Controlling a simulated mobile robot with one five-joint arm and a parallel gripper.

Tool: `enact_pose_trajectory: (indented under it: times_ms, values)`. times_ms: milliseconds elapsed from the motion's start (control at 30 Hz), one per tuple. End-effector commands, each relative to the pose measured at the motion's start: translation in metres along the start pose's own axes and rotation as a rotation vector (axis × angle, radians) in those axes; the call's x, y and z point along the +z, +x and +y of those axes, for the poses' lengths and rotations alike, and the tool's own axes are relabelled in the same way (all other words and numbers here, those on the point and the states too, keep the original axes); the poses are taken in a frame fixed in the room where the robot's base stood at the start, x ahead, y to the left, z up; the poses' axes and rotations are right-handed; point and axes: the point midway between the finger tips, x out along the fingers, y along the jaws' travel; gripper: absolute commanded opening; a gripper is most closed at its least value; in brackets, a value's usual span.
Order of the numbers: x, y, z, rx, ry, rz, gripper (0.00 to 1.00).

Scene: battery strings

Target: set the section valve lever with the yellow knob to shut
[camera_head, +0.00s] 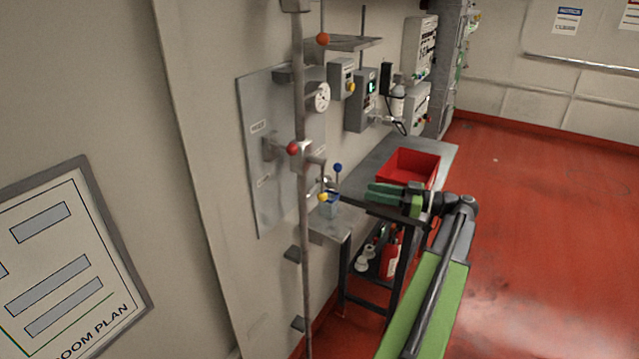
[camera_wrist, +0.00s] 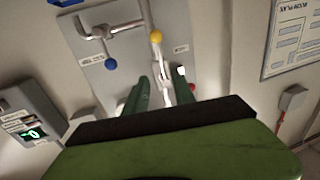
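The yellow knob (camera_head: 323,197) is the end of a section valve lever, low beside a vertical pipe at the grey wall panel (camera_head: 258,205). In the wrist view the yellow knob (camera_wrist: 156,36) shows ahead of the fingertips, its pale lever (camera_wrist: 160,55) running down towards the gap between them. My gripper (camera_head: 372,193) is to the right of the knob, apart from it, over the bench. The wrist view shows my gripper (camera_wrist: 162,80) open, its two green fingers apart. I see nothing held. The lever labels are too small to read.
A blue knob (camera_head: 337,167) is close by the yellow one, and a red knob (camera_head: 293,149) is higher up. The vertical pipe (camera_head: 303,230) stands in front of the panel. A red bin (camera_head: 408,167) sits on the bench (camera_head: 437,160). Open red floor lies right.

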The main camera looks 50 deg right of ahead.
Motion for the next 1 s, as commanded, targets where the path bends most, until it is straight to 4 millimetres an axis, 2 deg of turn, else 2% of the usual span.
enact_pose_trajectory:
  times_ms: [300,533,700,1000]
  values:
    - [0.001,0.085,-0.004,-0.011,0.002,-0.001,0.31]
    - [0.001,0.137,-0.004,-0.010,0.002,-0.002,0.31]
    - [0.001,0.158,-0.004,-0.010,0.002,-0.002,0.31]
    - [0.001,0.163,-0.004,-0.009,0.002,-0.002,0.31]
